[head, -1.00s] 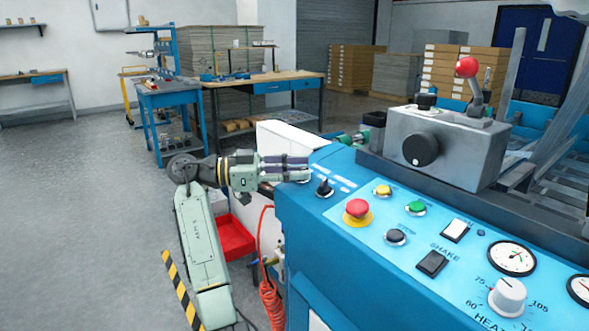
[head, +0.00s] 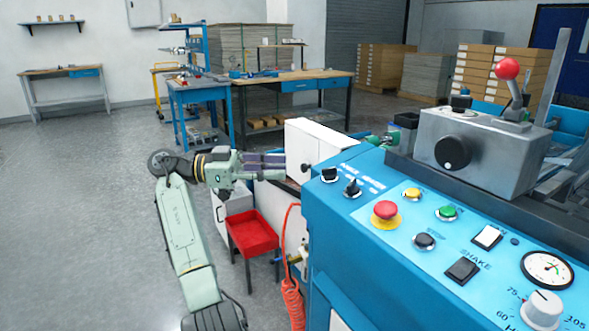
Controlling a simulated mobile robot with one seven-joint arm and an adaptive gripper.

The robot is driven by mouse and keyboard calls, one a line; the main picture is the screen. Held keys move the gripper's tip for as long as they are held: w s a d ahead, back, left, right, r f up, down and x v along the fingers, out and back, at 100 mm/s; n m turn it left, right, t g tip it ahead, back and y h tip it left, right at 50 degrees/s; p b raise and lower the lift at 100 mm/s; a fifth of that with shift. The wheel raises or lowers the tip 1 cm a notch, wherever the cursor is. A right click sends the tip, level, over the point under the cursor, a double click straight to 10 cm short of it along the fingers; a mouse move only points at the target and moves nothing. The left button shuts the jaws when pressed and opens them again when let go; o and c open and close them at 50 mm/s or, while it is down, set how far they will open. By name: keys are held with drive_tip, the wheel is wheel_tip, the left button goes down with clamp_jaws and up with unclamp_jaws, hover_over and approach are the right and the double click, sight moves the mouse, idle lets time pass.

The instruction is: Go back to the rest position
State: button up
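My gripper (head: 284,166) is in the head view, left of the blue machine's control panel (head: 385,235). It points right, with its fingers in front of the white cabinet (head: 318,139) and clear of the panel's left edge. My arm rises from the bottom of the view and bends at an elbow on the left.
The panel carries a red emergency button (head: 386,210), a black knob (head: 352,188) and several other controls. A red bin (head: 253,234) and a coiled red hose (head: 291,290) are beside the machine. Grey floor (head: 80,220) on the left is open. Workbenches stand behind.

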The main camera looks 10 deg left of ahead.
drive_tip(key=shift+s+a, duration=0.1)
drive_tip(key=shift+a, duration=0.3)
